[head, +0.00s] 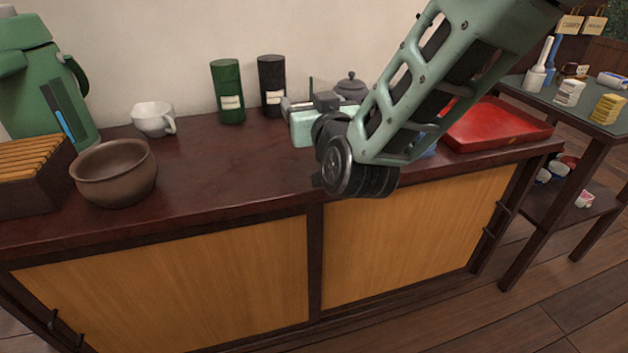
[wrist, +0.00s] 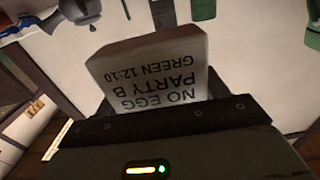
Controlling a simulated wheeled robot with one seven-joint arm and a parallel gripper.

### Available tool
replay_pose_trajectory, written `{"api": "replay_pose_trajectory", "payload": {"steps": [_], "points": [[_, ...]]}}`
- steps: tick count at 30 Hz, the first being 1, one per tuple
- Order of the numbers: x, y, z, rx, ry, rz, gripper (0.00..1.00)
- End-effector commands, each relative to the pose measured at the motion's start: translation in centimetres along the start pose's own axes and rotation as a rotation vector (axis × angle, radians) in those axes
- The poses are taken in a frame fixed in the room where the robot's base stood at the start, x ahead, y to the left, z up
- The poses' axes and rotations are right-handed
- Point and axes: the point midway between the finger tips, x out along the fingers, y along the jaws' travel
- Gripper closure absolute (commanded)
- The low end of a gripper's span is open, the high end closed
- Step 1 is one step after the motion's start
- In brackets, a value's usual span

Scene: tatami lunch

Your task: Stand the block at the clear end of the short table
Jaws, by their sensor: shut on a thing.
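In the wrist view a pale block (wrist: 155,70) with dark printed lettering reads "NO EGG PARTY B GREEN 12:10", upside down. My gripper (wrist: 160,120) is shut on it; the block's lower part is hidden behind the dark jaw. In the head view my arm reaches in from the upper right and hides much of the gripper area; I cannot make out the block there. A dark-topped table (head: 566,98) stands at the far right. I cannot tell for sure that it is the short table, and its near end is partly cut off.
The brown cabinet top (head: 225,165) is bare at front centre. On it stand a brown bowl (head: 114,180), white cup (head: 152,118), green canister (head: 228,95), black canister (head: 270,90), grey teapot (head: 351,87) and red tray (head: 500,125).

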Motion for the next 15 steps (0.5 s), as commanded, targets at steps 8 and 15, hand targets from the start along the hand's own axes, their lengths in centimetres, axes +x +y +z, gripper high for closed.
{"api": "replay_pose_trajectory", "payload": {"steps": [8, 15], "points": [[0.0, 0.0, 1.8, -0.001, -0.004, 0.001, 0.54], [0.0, 0.0, 5.3, 0.0, -0.002, 0.001, 0.54]]}}
